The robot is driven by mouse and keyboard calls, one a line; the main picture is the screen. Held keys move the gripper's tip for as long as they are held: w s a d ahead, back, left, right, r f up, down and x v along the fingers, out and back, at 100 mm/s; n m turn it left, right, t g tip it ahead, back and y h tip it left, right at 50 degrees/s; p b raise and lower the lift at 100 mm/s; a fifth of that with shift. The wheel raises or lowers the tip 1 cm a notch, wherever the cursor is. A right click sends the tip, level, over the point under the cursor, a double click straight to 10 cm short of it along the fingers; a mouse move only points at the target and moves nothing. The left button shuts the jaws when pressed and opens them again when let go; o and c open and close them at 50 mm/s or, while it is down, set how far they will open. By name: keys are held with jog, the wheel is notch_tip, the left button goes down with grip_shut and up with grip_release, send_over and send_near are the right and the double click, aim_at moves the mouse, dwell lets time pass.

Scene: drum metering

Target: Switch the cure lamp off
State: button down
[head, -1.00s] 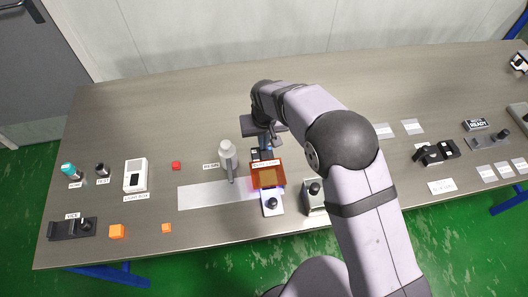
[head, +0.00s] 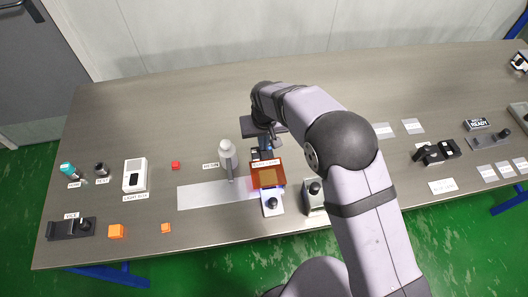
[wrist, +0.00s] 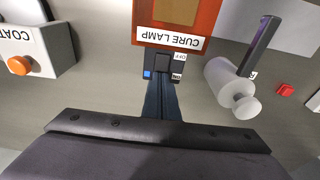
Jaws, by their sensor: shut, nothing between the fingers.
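The cure lamp (head: 267,175) has an orange shield and stands mid-table; a violet-blue glow shows beneath it. In the wrist view, the lamp (wrist: 178,15) carries an upside-down CURE LAMP label. Its dark switch block (wrist: 163,65) has ON and OFF tags on one side and a blue patch on the other. My gripper (wrist: 161,84) is shut and empty, its fingertips at the switch block's near edge; I cannot tell whether they touch it. In the head view, my gripper (head: 265,140) is just behind the lamp, its tips partly hidden.
A grey-white cylinder with a dark bar (head: 227,156) stands close left of the lamp. A box with an orange button (wrist: 20,64) is on the other side in the wrist view. A white device (head: 134,176) and small orange blocks (head: 116,231) lie farther left. The table behind is clear.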

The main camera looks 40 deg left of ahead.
jog(key=shift+f, duration=0.35)
dwell(0.3)
notch_tip(320, 180, up, 7)
jog(key=p, duration=0.4)
dwell(0.5)
dwell(0.4)
